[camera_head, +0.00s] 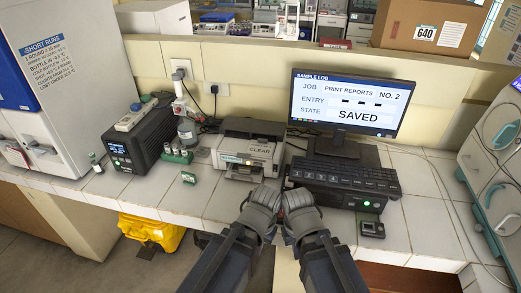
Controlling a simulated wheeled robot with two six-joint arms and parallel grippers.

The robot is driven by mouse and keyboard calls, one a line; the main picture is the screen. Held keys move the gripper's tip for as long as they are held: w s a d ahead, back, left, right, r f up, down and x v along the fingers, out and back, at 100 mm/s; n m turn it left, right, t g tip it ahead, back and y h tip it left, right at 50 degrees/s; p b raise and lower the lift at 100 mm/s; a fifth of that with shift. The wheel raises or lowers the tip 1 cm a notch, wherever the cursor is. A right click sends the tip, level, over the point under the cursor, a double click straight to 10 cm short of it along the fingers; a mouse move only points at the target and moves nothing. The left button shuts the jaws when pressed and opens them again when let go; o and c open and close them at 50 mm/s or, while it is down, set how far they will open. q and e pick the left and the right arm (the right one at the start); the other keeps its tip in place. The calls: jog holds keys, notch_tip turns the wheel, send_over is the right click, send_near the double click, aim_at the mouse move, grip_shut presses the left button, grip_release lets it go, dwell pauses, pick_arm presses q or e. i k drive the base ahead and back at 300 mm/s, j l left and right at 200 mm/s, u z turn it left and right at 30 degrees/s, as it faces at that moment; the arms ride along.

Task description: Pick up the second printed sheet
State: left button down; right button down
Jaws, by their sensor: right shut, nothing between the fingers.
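I can make out no printed sheet for certain. A grey and white printer (249,150) stands on the bench, with a label reading "CLEAR" and a dark slot low on its front. My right gripper (296,190) is shut and empty at the bench's front edge, right of the printer and in front of the keyboard. My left gripper (268,190) is close beside it, in front of the printer; its fingertips are too small to judge.
A monitor (350,102) reads "PRINT REPORTS NO. 2" and "SAVED". A keyboard (345,178) lies on a black unit below it. A black device (140,135) and small bottles (176,154) stand left of the printer. The white tiled bench (420,215) is clear at front right.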

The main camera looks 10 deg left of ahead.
aim_at(260, 147)
jog(key=j+z, duration=0.1)
jog(key=z, duration=0.6)
jog(key=j+z, duration=0.5)
jog(key=k+j+z, duration=0.1)
jog(key=j+z, duration=0.35)
jog(key=k+j, duration=0.15)
jog(key=j, duration=0.25)
jog(key=k+j+z, duration=0.15)
jog(key=j, duration=0.25)
jog(key=k+j, duration=0.1)
jog(key=j, duration=0.25)
jog(key=z, duration=0.05)
